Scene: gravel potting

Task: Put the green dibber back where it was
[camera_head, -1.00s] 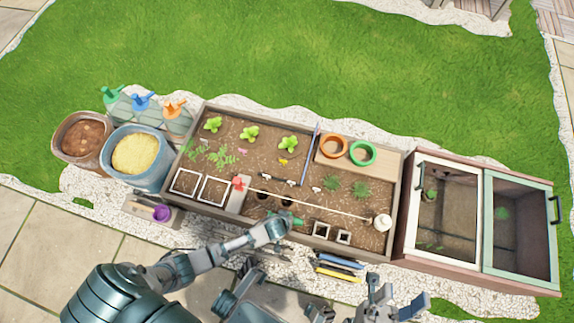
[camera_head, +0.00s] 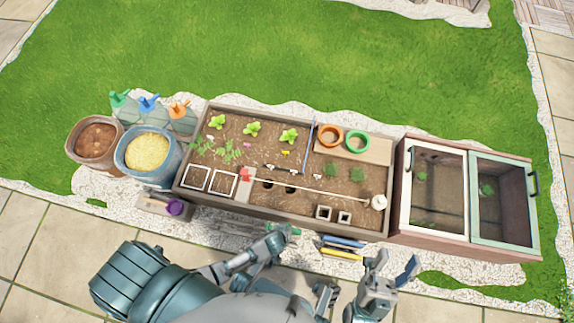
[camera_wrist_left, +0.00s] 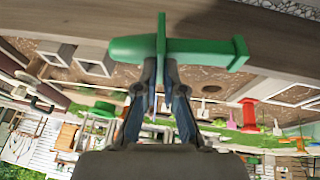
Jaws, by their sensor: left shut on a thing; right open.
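My left gripper (camera_wrist_left: 160,75) is shut on the green dibber (camera_wrist_left: 180,48), whose handle lies crosswise above the fingertips in the left wrist view. In the head view the left gripper (camera_head: 277,240) is just outside the front edge of the wooden planting bed (camera_head: 250,211), and only a little of the dibber (camera_head: 292,230) shows beside it. Two dark holes (camera_head: 268,185) are in the soil. A blue-handled tool (camera_head: 345,243) and a yellow-handled tool (camera_head: 342,254) are at the bed's front, right of the left gripper. My right gripper (camera_head: 388,278) is open and empty at the lower right.
A cold frame (camera_head: 467,245) adjoins the bed on the right. A tub of yellow sand (camera_head: 147,152) and a tub of brown soil (camera_head: 96,139) stand at the left. Orange (camera_head: 330,137) and green (camera_head: 358,141) pot rings lie on a board at the back. A long stick (camera_head: 310,190) crosses the soil.

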